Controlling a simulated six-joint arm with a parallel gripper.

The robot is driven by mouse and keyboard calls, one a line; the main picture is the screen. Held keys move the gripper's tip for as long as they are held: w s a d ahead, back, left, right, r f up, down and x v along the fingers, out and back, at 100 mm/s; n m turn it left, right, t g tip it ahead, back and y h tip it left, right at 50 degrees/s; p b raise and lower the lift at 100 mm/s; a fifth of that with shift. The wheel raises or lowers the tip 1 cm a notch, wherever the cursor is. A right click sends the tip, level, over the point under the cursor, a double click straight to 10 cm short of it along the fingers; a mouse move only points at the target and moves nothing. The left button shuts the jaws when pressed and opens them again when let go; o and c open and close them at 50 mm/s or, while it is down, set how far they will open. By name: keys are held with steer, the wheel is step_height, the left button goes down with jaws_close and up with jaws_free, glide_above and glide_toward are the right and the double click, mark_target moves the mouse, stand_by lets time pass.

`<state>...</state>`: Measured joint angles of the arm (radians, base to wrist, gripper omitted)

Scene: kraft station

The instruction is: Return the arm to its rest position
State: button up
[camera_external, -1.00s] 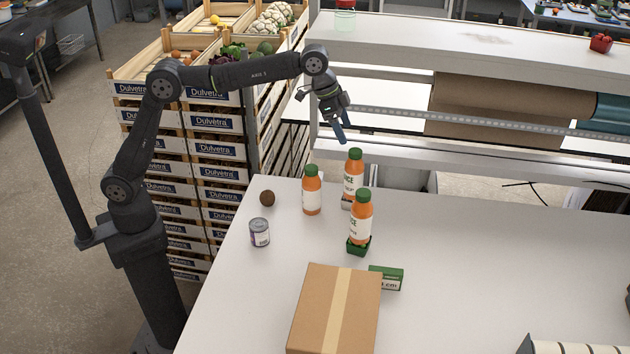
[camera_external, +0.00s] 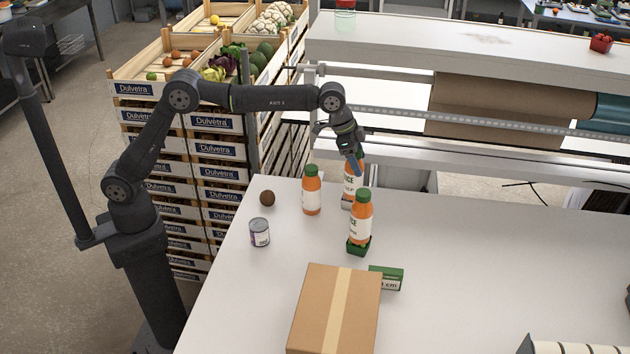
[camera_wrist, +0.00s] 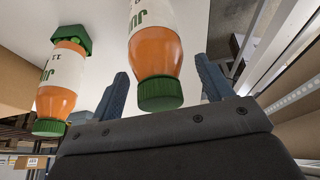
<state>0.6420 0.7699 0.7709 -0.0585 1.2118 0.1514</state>
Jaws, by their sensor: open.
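My gripper (camera_external: 354,163) hangs above the far side of the white table, right over the back juice bottle (camera_external: 350,190), and hides its cap. In the wrist view my gripper (camera_wrist: 160,85) has its two blue fingers spread apart. The green cap of that bottle (camera_wrist: 160,94) shows between them, with no finger seen touching it. Two more orange juice bottles stand upright nearby: one to the left (camera_external: 311,192) and one in front (camera_external: 360,218), which stands in a green holder (camera_external: 358,247).
A cardboard box (camera_external: 312,300), a green carton (camera_external: 388,279), a can (camera_external: 259,232) and a brown round item (camera_external: 267,198) are on the table (camera_external: 480,270). A shelf with a paper roll (camera_external: 500,105) stands behind. Stacked crates (camera_external: 215,150) are behind my arm. The table's right part is mostly clear.

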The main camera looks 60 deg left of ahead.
steer(key=shift+r, duration=1.35)
steer(key=shift+f, duration=0.1)
